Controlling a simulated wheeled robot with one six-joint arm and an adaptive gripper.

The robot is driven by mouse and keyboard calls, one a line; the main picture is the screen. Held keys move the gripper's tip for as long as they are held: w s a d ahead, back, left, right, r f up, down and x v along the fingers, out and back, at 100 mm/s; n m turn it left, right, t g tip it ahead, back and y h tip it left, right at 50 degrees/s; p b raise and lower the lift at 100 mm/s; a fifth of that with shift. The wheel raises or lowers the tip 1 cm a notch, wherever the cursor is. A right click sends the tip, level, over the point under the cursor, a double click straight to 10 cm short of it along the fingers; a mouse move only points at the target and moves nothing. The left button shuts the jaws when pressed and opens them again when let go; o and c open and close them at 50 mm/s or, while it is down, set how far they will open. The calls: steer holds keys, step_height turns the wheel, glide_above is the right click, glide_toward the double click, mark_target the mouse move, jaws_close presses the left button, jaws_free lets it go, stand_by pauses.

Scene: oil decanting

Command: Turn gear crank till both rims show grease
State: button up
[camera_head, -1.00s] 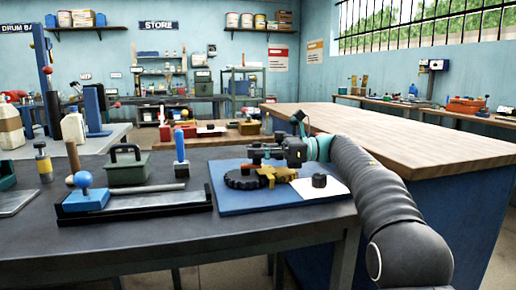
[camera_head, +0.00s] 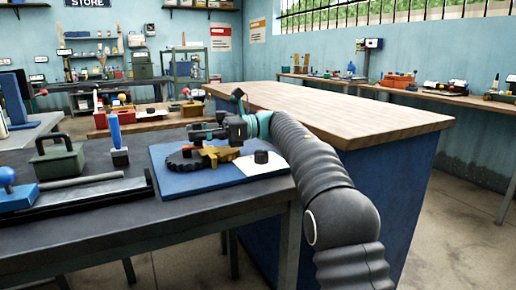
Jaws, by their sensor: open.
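A dark toothed gear (camera_head: 180,164) and a meshing yellow gear (camera_head: 222,153) lie on a blue board (camera_head: 182,184) on the dark workbench. My gripper (camera_head: 197,134) is open just above the gears, reaching in from the right. The crank cannot be made out clearly; my gripper covers that area. Whether the fingers touch anything there cannot be told. Grease on the gear rims is too small to see. A short black cylinder (camera_head: 261,157) stands on a white sheet (camera_head: 262,167) at the board's right side.
On the bench (camera_head: 140,221), left of the board, stand a blue-handled tool (camera_head: 115,133), a green handled box (camera_head: 58,162) and a black tray (camera_head: 95,198) with a rod. A large wood-topped counter (camera_head: 330,112) stands behind and right of my arm. Floor is open at far right.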

mark_target(194, 159)
steer(key=shift+s+m+t+b, duration=0.1)
steer(key=shift+m+t+b, duration=0.2)
steer(key=shift+t+b, duration=0.2)
